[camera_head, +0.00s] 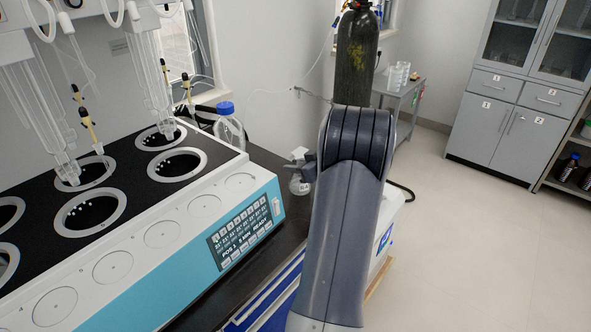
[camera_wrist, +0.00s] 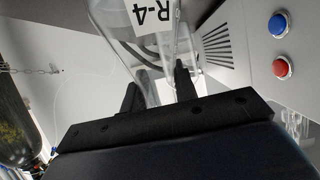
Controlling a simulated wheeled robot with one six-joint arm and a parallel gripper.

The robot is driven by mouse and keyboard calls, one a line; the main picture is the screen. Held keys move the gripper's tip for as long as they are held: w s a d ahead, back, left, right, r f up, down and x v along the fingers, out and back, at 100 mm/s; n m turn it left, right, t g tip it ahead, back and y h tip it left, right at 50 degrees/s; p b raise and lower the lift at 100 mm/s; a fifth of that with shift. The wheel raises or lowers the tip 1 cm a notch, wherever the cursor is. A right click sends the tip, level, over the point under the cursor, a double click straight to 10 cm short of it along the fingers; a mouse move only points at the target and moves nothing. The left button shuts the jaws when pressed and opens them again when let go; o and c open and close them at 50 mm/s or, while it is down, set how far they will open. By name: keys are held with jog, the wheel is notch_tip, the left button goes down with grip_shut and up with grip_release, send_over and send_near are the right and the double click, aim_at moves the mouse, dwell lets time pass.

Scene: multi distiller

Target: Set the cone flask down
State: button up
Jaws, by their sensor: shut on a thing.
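The cone flask (camera_head: 298,187) is small and clear in the head view, with a pale top, near the back of the dark bench (camera_head: 282,222). My gripper (camera_head: 307,168) is beside it, mostly hidden by my arm. In the wrist view, my gripper's two dark fingers (camera_wrist: 157,88) are on either side of the clear glass of the flask (camera_wrist: 133,32), which bears a white R-4 label. The gripper is shut on it. I cannot tell whether the flask's base touches the bench.
A multi-position distiller (camera_head: 195,207) with round wells and glass tubes fills the left. A blue-capped bottle (camera_head: 229,127) stands behind it. A dark gas cylinder (camera_head: 356,55) is at the back. A white panel with blue and red buttons (camera_wrist: 281,47) is close at right in the wrist view.

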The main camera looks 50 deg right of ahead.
jog(key=shift+f, duration=0.7)
jog(key=shift+f, duration=0.15)
jog(key=o, duration=1.1)
jog(key=shift+c, duration=0.2)
jog(key=a+b+v, duration=0.1)
jog(key=v, duration=1.1)
jog(key=shift+d+b, duration=0.35)
jog(key=shift+d, duration=0.1)
